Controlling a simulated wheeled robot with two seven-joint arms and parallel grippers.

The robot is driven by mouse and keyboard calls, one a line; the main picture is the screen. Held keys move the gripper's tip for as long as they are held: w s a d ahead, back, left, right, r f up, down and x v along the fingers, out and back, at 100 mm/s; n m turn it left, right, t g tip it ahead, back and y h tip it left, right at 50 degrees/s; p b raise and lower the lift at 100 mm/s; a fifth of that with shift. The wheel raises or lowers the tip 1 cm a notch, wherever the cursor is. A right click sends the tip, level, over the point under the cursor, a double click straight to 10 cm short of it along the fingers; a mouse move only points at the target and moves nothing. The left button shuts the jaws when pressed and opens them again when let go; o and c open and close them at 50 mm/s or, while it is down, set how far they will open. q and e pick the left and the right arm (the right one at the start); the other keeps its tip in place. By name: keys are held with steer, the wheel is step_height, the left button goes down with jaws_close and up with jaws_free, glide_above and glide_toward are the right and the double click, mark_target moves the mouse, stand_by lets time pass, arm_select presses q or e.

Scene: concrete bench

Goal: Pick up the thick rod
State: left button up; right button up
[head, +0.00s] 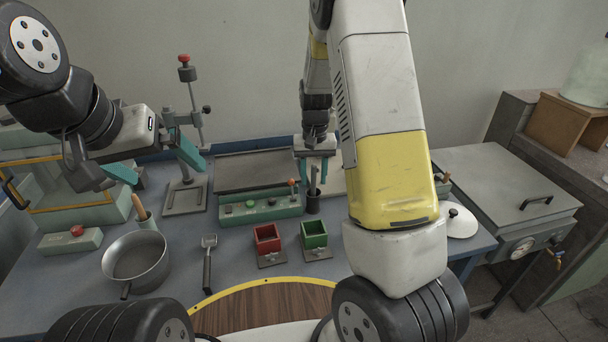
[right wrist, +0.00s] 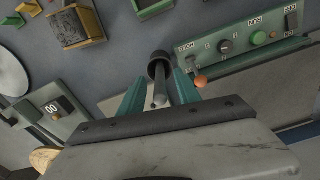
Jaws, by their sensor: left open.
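A grey rod (head: 313,181) stands upright in a dark round holder (head: 313,204) near the middle of the bench. In the right wrist view the rod (right wrist: 160,93) rises from the holder (right wrist: 158,64) towards the camera. My right gripper (head: 313,178) is above the holder, its teal fingers on either side of the rod. The right wrist view shows this gripper (right wrist: 159,76) open, with gaps between its fingers and the rod. My left gripper (head: 166,175) is open and empty, above the bench at the left.
A green button panel (head: 261,208) stands close left of the holder. A red bin (head: 267,238) and a green bin (head: 314,234) are in front.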

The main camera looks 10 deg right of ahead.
jaws_close()
stand_by(0.3)
